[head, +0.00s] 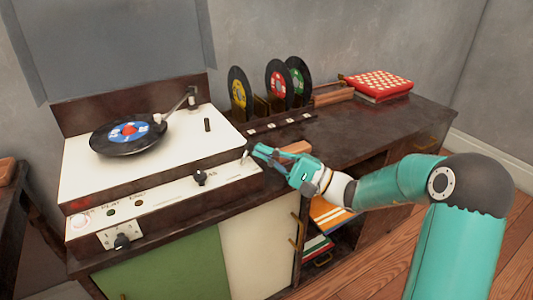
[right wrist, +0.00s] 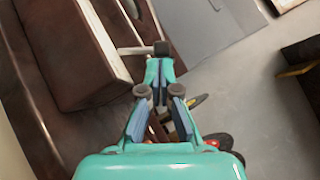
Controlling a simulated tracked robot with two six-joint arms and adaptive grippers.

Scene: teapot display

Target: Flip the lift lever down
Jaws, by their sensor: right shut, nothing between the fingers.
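The record player (head: 85,186) stands on the cabinet at the left in the head view, its lid raised. A small pale lever (head: 245,156) sticks out at the right end of its front panel; I take it for the lift lever. My right gripper (head: 258,149) is shut and empty, its fingertips right by this lever. In the right wrist view a pale rod (right wrist: 134,50) with a dark end lies just beyond the fingertips (right wrist: 160,66); I cannot tell whether they touch. My left gripper is not in view.
A record (head: 108,143) lies on the platter, with the tonearm (head: 178,104) beside it. A black knob (head: 200,177) is on the front panel. Several records stand in a rack (head: 283,121) behind my right gripper. A red patterned box (head: 378,82) lies at the back right.

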